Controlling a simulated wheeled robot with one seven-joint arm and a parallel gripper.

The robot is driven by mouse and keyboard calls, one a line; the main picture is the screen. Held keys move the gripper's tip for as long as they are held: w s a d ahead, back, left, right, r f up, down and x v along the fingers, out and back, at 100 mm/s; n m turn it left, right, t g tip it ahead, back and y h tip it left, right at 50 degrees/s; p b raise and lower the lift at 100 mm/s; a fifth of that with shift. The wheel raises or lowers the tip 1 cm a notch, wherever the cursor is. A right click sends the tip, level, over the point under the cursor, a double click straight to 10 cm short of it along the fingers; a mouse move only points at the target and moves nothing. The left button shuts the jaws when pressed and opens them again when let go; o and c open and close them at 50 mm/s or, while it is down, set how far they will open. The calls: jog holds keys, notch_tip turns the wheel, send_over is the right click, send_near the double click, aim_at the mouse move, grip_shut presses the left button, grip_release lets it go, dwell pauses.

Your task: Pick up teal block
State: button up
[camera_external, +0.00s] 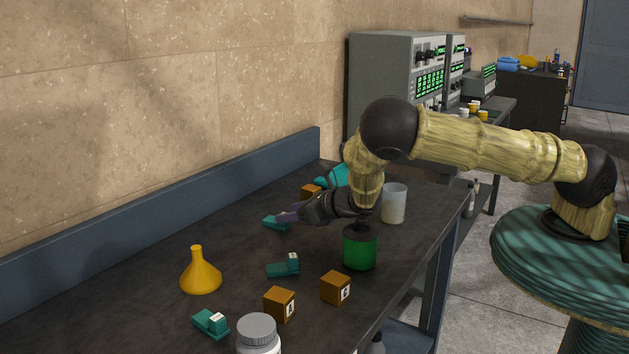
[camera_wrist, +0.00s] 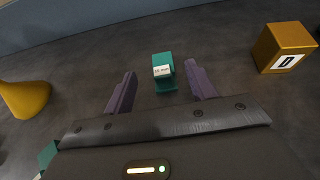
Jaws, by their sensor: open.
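In the wrist view a teal block (camera_wrist: 163,60) with a white label lies on the dark table. My gripper (camera_wrist: 160,76) is open, its two purple fingers on either side of the block with gaps; whether they reach its height I cannot tell. In the external view my gripper (camera_external: 282,216) is low over the table beside a teal block (camera_external: 274,224), which it partly hides. Two more teal blocks with white tops lie nearer the camera, one mid-table (camera_external: 284,269) and one at the front (camera_external: 210,323).
A yellow funnel (camera_external: 200,276), lettered orange cubes (camera_external: 335,288), a green container (camera_external: 360,251), a translucent cup (camera_external: 395,204) and a white jar (camera_external: 258,338) stand on the table. In the wrist view, an orange cube marked D (camera_wrist: 284,47) is right of the block. A raised blue edge (camera_external: 190,215) runs along the wall.

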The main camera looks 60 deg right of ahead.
jog(key=shift+w+f, duration=0.15)
jog(key=shift+w, duration=0.2)
jog(key=shift+w, duration=0.15)
jog(key=shift+f+p+x, duration=0.15)
jog(key=shift+p+x, duration=0.4)
jog(key=shift+x, duration=0.7)
jog(key=shift+f+p+x, duration=0.15)
jog(key=shift+p+x, duration=0.4)
jog(key=shift+x, duration=0.7)
jog(key=shift+c, duration=0.5)
jog(key=c, duration=1.1)
